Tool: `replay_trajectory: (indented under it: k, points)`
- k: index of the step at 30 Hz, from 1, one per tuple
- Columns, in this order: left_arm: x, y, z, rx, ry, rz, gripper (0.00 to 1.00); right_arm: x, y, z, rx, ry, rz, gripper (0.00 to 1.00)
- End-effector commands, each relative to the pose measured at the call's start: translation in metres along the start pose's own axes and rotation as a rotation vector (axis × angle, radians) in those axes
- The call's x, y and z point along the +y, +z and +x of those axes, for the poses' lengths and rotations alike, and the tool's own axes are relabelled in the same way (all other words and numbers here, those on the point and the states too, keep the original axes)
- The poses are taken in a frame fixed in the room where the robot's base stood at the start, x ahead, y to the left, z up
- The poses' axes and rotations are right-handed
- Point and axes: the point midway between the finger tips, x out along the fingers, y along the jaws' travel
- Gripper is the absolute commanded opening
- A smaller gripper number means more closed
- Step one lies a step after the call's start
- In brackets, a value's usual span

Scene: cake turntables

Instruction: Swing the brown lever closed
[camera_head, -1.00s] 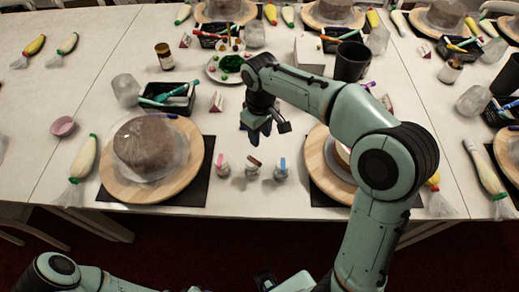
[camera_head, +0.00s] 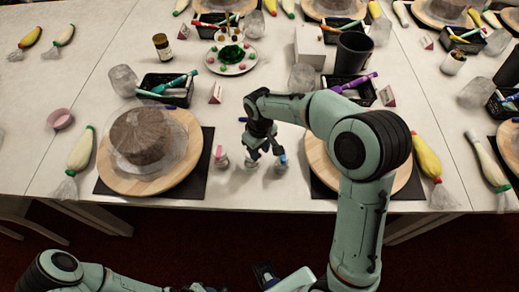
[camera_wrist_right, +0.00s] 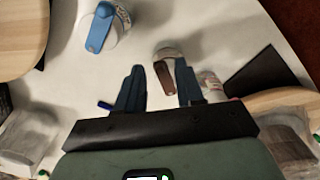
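The brown lever (camera_wrist_right: 164,77) sits on a small pale jar (camera_wrist_right: 167,52) in the right wrist view, its flat tab pointing toward my gripper. My right gripper (camera_wrist_right: 159,66) is open, with its two blue fingers apart on either side of the brown lever. I cannot tell whether they touch it. In the head view my right gripper (camera_head: 264,152) is over the middle of three small jars and mostly hides it.
A jar with a pink lever (camera_head: 220,157) and one with a blue lever (camera_head: 282,159) flank the middle jar. Left is a cake (camera_head: 139,136) under a clear cover on a wooden turntable (camera_head: 180,168); right is another turntable (camera_head: 318,160). Small tent cards (camera_head: 215,93) stand behind.

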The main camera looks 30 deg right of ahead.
Motion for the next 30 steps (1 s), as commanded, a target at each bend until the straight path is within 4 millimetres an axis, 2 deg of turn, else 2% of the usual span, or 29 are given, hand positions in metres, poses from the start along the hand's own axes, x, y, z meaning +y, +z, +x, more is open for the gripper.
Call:
replay_trajectory:
  k: [7,8,9,11,17,30]
  points:
    - [0.0,0.0,0.0,0.0,0.0,0.0,0.43,0.0,0.0,0.001,0.0,0.0,0.0,0.37]
    - [0.0,0.0,0.0,0.0,0.0,0.0,0.43,0.0,0.0,0.001,0.0,0.0,0.0,0.34]
    - [0.0,0.0,0.0,0.0,0.0,0.0,0.43,0.0,0.0,0.001,0.0,0.0,0.0,0.21]
    - [0.0,0.0,0.0,0.0,0.0,0.0,0.43,0.0,0.0,0.001,0.0,0.0,0.0,0.01]
    - [0.0,0.0,0.0,0.0,0.0,0.0,0.43,0.0,0.0,0.001,0.0,0.0,0.007,0.0]
    - [-0.001,0.001,0.003,-0.001,0.0,0.0,0.43,-0.013,0.0,0.001,0.003,0.0,0.28,0.0]
